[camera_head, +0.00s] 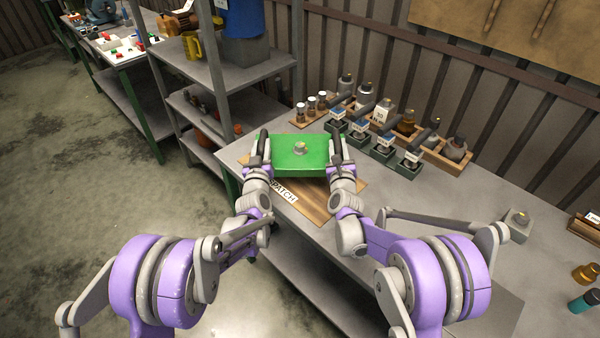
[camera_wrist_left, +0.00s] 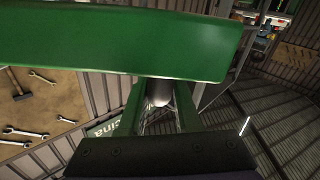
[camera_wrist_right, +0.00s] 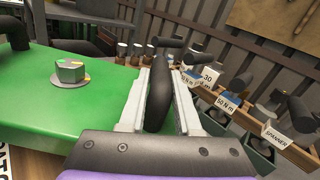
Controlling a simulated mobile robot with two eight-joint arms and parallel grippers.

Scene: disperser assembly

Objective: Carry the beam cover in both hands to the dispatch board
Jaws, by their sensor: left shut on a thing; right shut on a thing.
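The green beam cover (camera_head: 290,165) is held between both my grippers at the near end of the bench, with a hex nut on its top. My left gripper (camera_head: 261,150) is shut on its left handle, and my right gripper (camera_head: 338,150) is shut on its right handle. In the right wrist view the black handle (camera_wrist_right: 157,98) lies between the fingers. The left wrist view shows the cover's green side (camera_wrist_left: 120,40) close up. The wooden dispatch board (camera_head: 318,205) lies under and in front of the cover, its label partly hidden. I cannot tell whether they touch.
Several torque tools (camera_head: 383,145) stand in a row behind and to the right, with small bottles (camera_head: 312,105) beside them. A grey shelf unit (camera_head: 225,75) stands at the back left. The bench top (camera_head: 470,195) is fairly clear to the right.

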